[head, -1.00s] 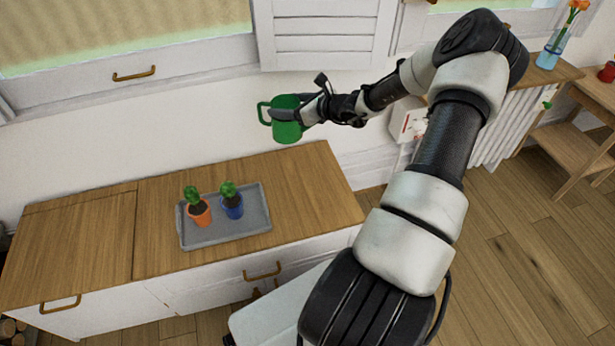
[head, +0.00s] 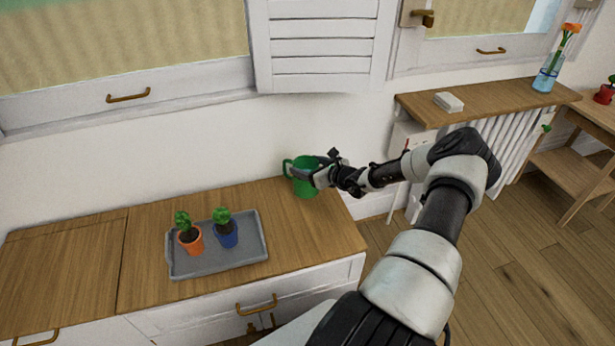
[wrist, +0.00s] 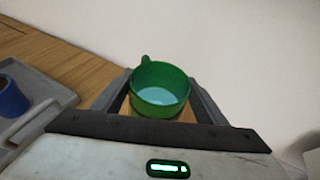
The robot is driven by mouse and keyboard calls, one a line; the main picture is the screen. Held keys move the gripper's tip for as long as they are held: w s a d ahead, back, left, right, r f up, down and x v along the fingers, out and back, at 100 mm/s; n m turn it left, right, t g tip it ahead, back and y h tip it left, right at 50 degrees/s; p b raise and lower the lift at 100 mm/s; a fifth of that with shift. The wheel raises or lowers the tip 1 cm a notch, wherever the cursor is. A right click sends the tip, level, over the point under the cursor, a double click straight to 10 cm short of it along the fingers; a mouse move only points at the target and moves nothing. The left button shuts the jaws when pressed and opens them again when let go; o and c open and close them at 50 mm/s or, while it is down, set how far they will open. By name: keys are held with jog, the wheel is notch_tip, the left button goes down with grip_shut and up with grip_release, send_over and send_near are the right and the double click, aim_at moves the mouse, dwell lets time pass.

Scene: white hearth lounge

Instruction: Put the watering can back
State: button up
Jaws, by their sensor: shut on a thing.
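The green watering can (head: 306,187) is upright at the back right of the wooden cabinet top (head: 300,222), close to the wall. Its handle points left in the head view. My gripper (head: 312,176) is shut on it from the right. In the wrist view the can (wrist: 160,88) sits between my two fingers, and pale blue water shows inside it. I cannot tell whether its base touches the cabinet top.
A grey tray (head: 213,262) with an orange-potted plant (head: 190,240) and a blue-potted plant (head: 226,234) stands left of the can. A shelf (head: 500,101) over the radiator holds a white block (head: 449,102) and a vase with orange flowers (head: 549,72). The cabinet's left part is clear.

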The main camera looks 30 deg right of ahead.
jog(key=shift+f+b, duration=0.5)
jog(key=shift+f, duration=1.15)
jog(key=o, duration=2.1)
jog(key=shift+f, duration=0.15)
jog(key=shift+s+r, duration=0.2)
jog(key=shift+r, duration=0.15)
jog(key=p+v, duration=0.3)
jog(key=v, duration=0.8)
jog(key=shift+s+p, duration=0.3)
jog(key=shift+f, duration=0.1)
